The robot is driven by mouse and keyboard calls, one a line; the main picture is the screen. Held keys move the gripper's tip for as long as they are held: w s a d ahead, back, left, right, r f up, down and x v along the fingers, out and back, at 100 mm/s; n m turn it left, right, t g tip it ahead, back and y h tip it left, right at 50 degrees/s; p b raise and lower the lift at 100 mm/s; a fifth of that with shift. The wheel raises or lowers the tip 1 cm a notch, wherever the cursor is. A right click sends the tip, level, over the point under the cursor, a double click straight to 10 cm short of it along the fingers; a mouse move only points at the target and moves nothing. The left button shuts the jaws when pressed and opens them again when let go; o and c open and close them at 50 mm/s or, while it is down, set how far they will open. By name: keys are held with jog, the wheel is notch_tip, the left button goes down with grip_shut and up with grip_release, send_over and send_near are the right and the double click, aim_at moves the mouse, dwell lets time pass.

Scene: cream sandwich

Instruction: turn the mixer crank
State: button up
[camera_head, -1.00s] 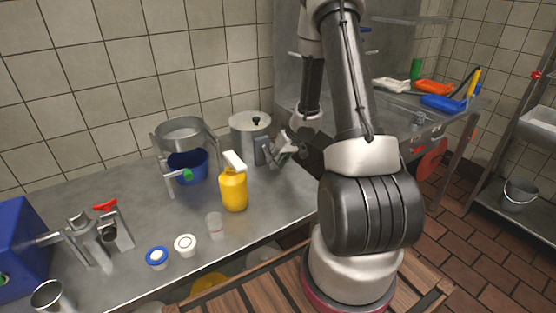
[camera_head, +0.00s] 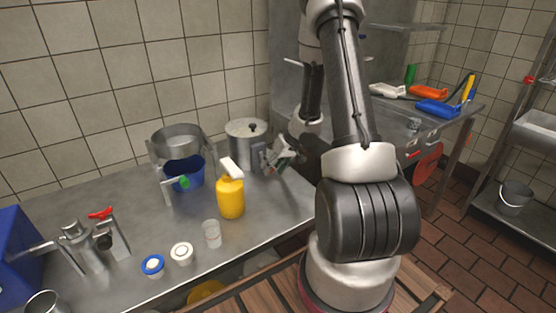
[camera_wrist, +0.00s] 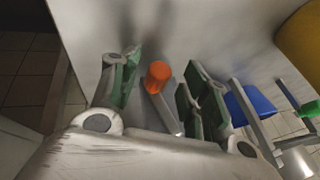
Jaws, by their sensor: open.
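An orange knob (camera_wrist: 158,75) on a thin grey bar (camera_wrist: 165,110), which looks like a crank handle, shows in the wrist view. My gripper (camera_wrist: 160,88) is open, its green-padded fingers on either side of the knob; I cannot tell whether they touch it. In the head view my gripper (camera_head: 279,157) is beside a lidded metal pot (camera_head: 242,150) with a black lid knob. The orange knob cannot be made out there. A green-knobbed handle (camera_head: 184,182) sits by a metal stand with a round vessel (camera_head: 178,146) above a blue bowl (camera_head: 188,178).
A yellow bottle (camera_head: 231,200) stands near my gripper on the steel counter (camera_head: 125,205). A clear cup (camera_head: 212,233) and two small round containers (camera_head: 182,253) (camera_head: 153,265) are along its front. A red-handled metal device (camera_head: 101,213) and a blue box (camera_head: 17,245) are at the left.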

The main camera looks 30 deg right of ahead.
jog(key=v, duration=1.1)
jog(key=shift+r, duration=0.15)
jog(key=shift+s+d, duration=0.1)
jog(key=shift+d, duration=0.15)
jog(key=c, duration=0.4)
jog(key=s+d+f+m, duration=0.1)
jog(key=d, duration=0.1)
jog(key=s+d+f+m, duration=0.1)
jog(key=d, duration=0.1)
jog(key=s+d+f+m+t+y, duration=0.1)
jog(key=s+d+f, duration=0.1)
jog(key=shift+d, duration=0.25)
grip_shut()
notch_tip(320, 180, up, 4)
jog(key=w+t+y, duration=0.2)
jog(key=w+t, duration=0.1)
jog(key=t, duration=0.1)
jog(key=x, duration=0.4)
jog(key=s+x, duration=0.1)
jog(key=x, duration=0.2)
jog(key=a+f+x, duration=0.1)
jog(key=x, duration=0.3)
jog(key=shift+a+f, duration=0.15)
jog(key=shift+a, duration=0.05)
jog(key=shift+a+f, duration=0.5)
jog(key=shift+f, duration=0.1)
